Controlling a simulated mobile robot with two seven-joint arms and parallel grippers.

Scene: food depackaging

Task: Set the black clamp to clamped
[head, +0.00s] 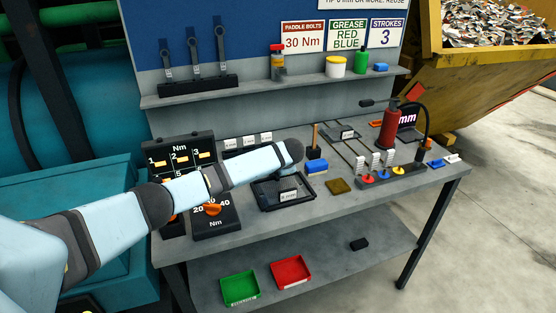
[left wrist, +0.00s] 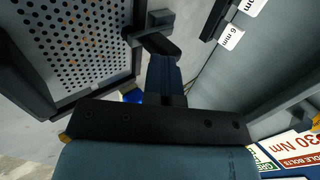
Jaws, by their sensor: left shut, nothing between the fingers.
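The black clamp (left wrist: 160,18) shows in the left wrist view as a dark block with a short dark lever (left wrist: 152,40) at the edge of a perforated tray. My left gripper (left wrist: 164,62) is shut and empty, its fingertips right at the lever. I cannot tell whether they touch it. In the head view my left arm reaches in from the left over the bench, and it hides the gripper and the clamp. Whether the clamp is open or clamped is not clear. My right gripper is not in view.
The black tray (head: 262,197) lies on the grey bench (head: 330,205). A rack with white labels (head: 248,140) stands behind my arm. An orange-knobbed Nm unit (head: 213,209) is left of the tray. A blue block (head: 316,167) and a red bottle (head: 390,127) stand to the right.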

